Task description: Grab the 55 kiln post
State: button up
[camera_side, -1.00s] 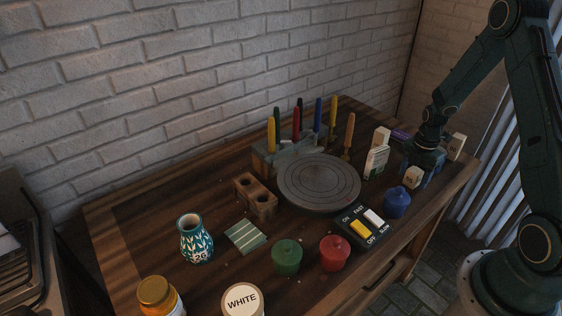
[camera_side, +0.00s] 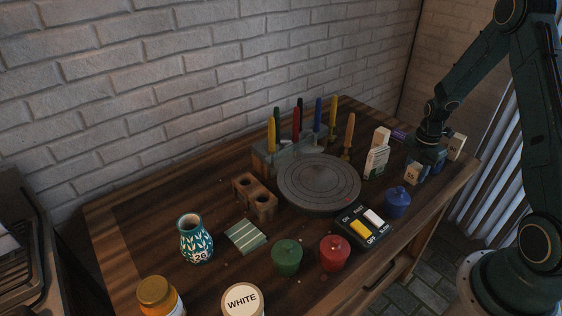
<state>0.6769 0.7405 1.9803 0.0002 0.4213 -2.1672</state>
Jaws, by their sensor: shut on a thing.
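Several pale block-shaped kiln posts stand at the right end of the wooden table. The front one (camera_side: 412,174) has a dark number, too small to read surely; I take it for the 55 post. My gripper (camera_side: 427,168) is low over the table and shut on this front post, which sticks out to the left of the jaws. The fingers hide part of the post. I cannot tell whether it still touches the table. Another pale post (camera_side: 457,147) stands just right of my gripper.
A pale post (camera_side: 381,138) and a labelled box (camera_side: 376,161) stand left of my gripper, with a purple item (camera_side: 399,135) behind. The round wheel (camera_side: 319,182) fills the middle.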

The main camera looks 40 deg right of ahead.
aim_at(417, 166)
notch_tip(417, 166, up, 18)
jog(key=shift+r, duration=0.25)
dwell(0.3)
dwell(0.5)
